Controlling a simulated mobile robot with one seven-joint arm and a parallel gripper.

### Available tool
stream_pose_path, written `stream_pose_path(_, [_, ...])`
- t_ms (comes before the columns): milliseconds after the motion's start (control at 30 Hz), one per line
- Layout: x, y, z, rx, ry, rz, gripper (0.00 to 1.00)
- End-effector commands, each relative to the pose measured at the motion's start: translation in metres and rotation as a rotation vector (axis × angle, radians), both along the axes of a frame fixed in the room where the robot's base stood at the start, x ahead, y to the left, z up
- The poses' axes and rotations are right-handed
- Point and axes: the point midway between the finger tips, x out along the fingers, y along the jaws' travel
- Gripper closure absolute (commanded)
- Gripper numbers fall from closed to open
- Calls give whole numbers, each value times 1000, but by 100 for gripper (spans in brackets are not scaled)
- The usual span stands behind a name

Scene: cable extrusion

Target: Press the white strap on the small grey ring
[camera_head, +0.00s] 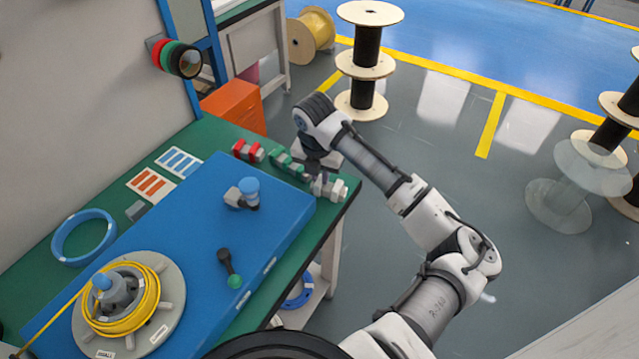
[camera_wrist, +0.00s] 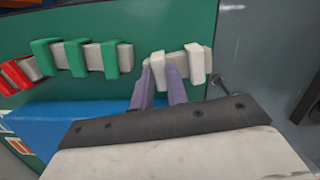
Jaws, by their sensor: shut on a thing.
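A grey holder with white straps (camera_head: 337,190) stands at the right end of the green table. In the wrist view, one white strap (camera_wrist: 158,70) lies between the purple fingers of my gripper (camera_wrist: 162,78), which are shut on it. A second white strap (camera_wrist: 195,63) sits just to the right on the grey bar. In the head view my gripper (camera_head: 313,171) is low over the table's far right corner and partly hides the holder. A round grey ring-like disc (camera_head: 165,298) with a yellow cable coil (camera_head: 128,322) lies at the lower left; a label is on its rim.
Green straps (camera_head: 287,163) and red straps (camera_head: 247,151) stand left of the white ones. The blue board (camera_head: 190,250) carries a blue-capped grey piece (camera_head: 243,193) and a green-tipped black tool (camera_head: 230,268). A blue ring (camera_head: 83,238) lies at left. Cable spools stand on the floor beyond.

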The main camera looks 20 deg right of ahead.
Motion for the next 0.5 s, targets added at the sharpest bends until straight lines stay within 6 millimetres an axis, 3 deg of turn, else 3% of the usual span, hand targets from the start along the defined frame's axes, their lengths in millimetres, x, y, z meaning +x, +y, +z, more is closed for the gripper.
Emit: stream_pose_path(500, [0, 1, 43, 1, -1, 1, 98])
